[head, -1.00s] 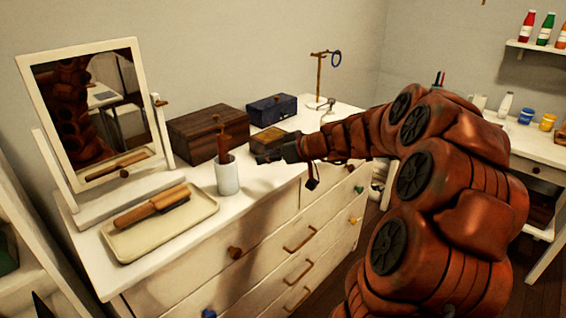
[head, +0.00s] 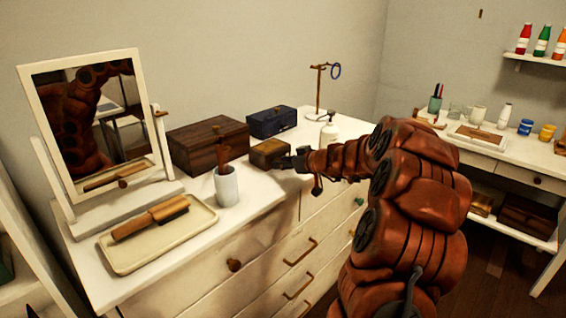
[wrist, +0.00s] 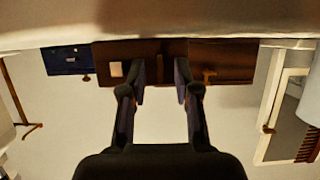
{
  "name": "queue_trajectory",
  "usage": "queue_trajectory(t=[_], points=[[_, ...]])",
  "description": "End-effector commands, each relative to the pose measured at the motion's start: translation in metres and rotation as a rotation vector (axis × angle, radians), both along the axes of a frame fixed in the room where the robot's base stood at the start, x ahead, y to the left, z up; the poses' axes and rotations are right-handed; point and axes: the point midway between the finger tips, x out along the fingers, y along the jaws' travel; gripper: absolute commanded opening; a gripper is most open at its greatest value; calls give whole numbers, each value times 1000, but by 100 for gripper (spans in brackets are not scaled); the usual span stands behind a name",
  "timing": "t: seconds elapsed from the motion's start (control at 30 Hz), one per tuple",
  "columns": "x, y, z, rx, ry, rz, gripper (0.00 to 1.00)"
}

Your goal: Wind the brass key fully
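A small brown box with a brass-coloured top (head: 268,150) sits on the white dresser, in front of a larger dark wooden box (head: 208,143). My gripper (head: 294,160) is at the small box's right side in the head view. The wrist view looks upside down; there the small box (wrist: 112,58) lies beyond my gripper (wrist: 161,82), with a pale square on its face. The two fingers are apart, with nothing clearly held between them. I cannot make out the brass key for certain; a faint brownish shape between the fingertips is too blurred to tell.
A white cup (head: 227,188), a brush tray (head: 135,257) and a mirror (head: 95,125) stand left. Bare dresser top lies before the small box.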

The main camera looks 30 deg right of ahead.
Motion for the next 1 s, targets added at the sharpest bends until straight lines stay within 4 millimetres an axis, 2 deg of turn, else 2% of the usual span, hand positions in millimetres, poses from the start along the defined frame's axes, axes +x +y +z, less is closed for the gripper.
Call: queue_trajectory(t=[0.37,0.67,1.0], points=[[4,1,-1,-1,0,0,30],[4,1,-1,-1,0,0,0],[4,1,-2,0,0,1,0]])
